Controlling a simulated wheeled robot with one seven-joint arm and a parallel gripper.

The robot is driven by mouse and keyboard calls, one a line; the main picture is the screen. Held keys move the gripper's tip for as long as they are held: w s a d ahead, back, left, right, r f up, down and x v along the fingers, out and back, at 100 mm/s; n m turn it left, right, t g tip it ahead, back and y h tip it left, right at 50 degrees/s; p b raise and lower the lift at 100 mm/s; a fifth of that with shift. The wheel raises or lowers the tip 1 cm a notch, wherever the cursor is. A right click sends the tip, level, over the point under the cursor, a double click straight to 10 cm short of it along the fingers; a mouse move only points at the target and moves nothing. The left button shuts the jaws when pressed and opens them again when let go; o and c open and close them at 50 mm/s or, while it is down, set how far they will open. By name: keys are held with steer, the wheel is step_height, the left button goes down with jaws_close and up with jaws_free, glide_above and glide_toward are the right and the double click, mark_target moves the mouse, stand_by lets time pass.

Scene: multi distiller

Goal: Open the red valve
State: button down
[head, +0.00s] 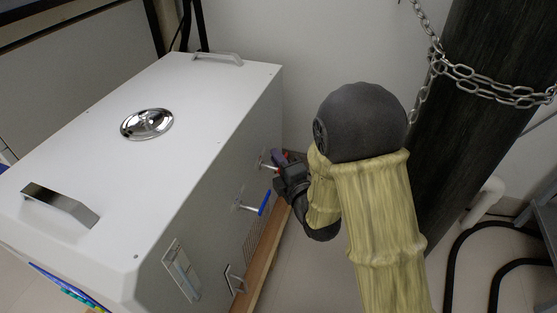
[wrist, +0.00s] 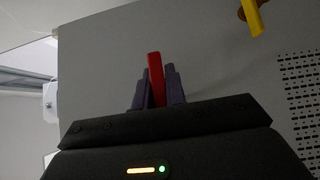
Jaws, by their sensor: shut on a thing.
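The red valve handle (wrist: 156,78) stands upright between the two fingers of my gripper (wrist: 157,88) in the wrist view. The fingers are shut on it from both sides. In the head view, a small part of the red valve (head: 281,157) shows at the side of the white machine, with my gripper (head: 284,172) at it. Most of the red valve is hidden there by my gripper and arm.
The white distiller box (head: 190,110) fills the left. A blue-handled valve (head: 264,203) sits near the red one on the same side. A yellow handle (wrist: 252,17) shows in the wrist view at the upper right. A dark cylinder (head: 475,110) with a chain (head: 480,82) stands at the right.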

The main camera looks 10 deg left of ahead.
steer(key=shift+s+f, duration=0.1)
steer(key=c, duration=1.4)
jaws_free()
steer(key=shift+c, duration=0.2)
steer(key=p+v, duration=0.4)
steer(key=shift+s+d+p, duration=0.25)
steer(key=shift+p, duration=0.1)
steer(key=p, duration=0.4)
steer(key=shift+s+d+n+g+p, duration=0.2)
steer(key=shift+s+n+g+p, duration=0.1)
steer(key=shift+s+d+p, duration=0.15)
steer(key=shift+p, duration=0.7)
